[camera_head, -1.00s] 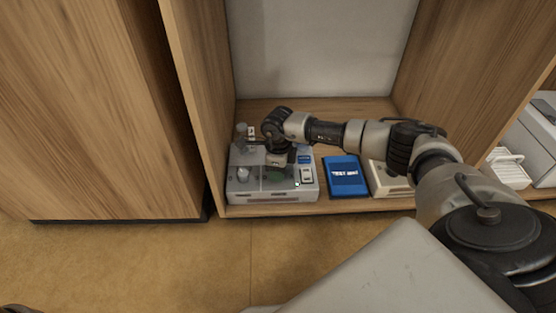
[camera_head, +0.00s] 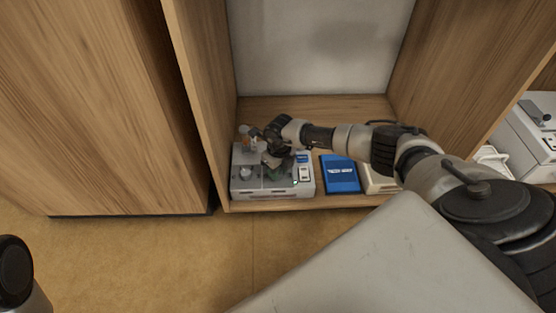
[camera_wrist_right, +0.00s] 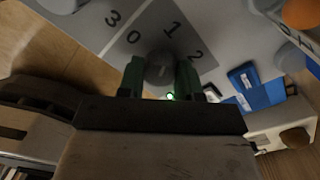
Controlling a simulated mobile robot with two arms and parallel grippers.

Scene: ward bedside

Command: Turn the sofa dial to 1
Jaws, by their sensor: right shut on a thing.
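A light grey device (camera_head: 272,193) sits in the open wooden cabinet. In the right wrist view its panel (camera_wrist_right: 215,25) carries a grey round dial (camera_wrist_right: 160,70) on a darker patch, with the numbers 3, 0, 1 and 2 around it. My right gripper (camera_wrist_right: 160,78) has its green fingers on both sides of the dial, shut on it. I cannot tell which number the dial points at. In the head view my right gripper (camera_head: 275,161) reaches down to the device and hides the dial. My left gripper is not in view.
The cabinet's left wall (camera_head: 200,110) is close by.

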